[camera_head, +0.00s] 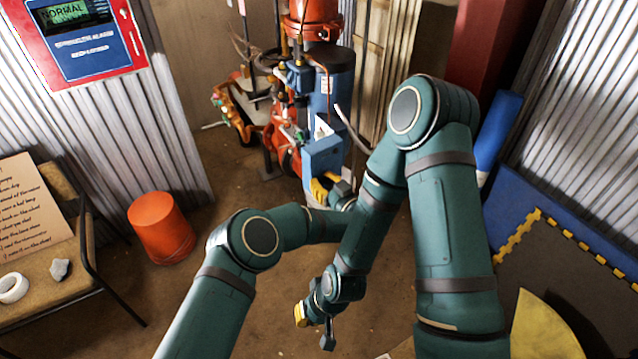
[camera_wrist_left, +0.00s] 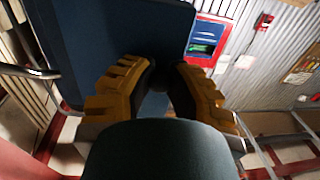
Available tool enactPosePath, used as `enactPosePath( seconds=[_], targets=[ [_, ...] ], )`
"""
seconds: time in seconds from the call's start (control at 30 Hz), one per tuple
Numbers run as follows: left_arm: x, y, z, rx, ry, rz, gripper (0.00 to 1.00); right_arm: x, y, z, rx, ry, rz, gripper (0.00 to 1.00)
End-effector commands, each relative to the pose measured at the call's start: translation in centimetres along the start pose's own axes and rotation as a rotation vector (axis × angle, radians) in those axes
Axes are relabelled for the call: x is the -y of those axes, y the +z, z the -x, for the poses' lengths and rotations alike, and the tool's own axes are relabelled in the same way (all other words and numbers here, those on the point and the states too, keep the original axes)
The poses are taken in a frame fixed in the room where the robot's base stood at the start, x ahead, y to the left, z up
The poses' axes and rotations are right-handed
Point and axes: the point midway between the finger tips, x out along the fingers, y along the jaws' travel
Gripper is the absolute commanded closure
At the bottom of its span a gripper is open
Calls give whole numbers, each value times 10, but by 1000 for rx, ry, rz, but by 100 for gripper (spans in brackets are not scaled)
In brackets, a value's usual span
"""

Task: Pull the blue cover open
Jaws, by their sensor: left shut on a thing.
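The blue cover (camera_head: 322,155) is a box-like blue panel on the front of the red riser pipework, in the middle of the head view. In the left wrist view its dark blue face (camera_wrist_left: 105,40) fills the upper left. My left gripper (camera_head: 322,187) is at the cover's lower edge. Its yellow-padded fingers (camera_wrist_left: 165,85) are shut on a part of the cover, which they mostly hide. My right gripper (camera_head: 312,325) hangs low in front, away from the cover, with its fingers apart and nothing between them.
Red and blue pipework (camera_head: 318,75) stands behind the cover. An orange bucket (camera_head: 161,228) and a chair (camera_head: 50,285) with a cardboard sign are at the left. A red alarm panel (camera_head: 85,40) is at upper left. Blue-edged mats lean at the right. My right forearm crosses before my left arm.

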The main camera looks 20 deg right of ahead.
Motion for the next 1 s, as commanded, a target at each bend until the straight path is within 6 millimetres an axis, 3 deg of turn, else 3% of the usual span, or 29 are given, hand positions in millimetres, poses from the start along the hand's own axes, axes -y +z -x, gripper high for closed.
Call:
enactPosePath(
  seconds=[0.37, 0.4, 0.47, 0.8, 1.0],
  targets=[
    [0, 0, 0, -1, -2, 0, 100, 0, 0, 0, -1, 0, 0, 100],
    [0, 0, 0, -1, -2, 0, 69, 0, 0, 0, -1, 0, 0, 100],
    [0, 0, 0, 0, -2, 0, 48, 0, 0, 0, -1, 0, 0, 100],
    [0, -2, 0, -1, -2, 0, 48, 0, 0, 0, 0, 0, 0, 100],
    [-1, -26, 0, -2, -1, 2, 48, 0, 0, 0, -1, 0, 0, 100]
  ],
)
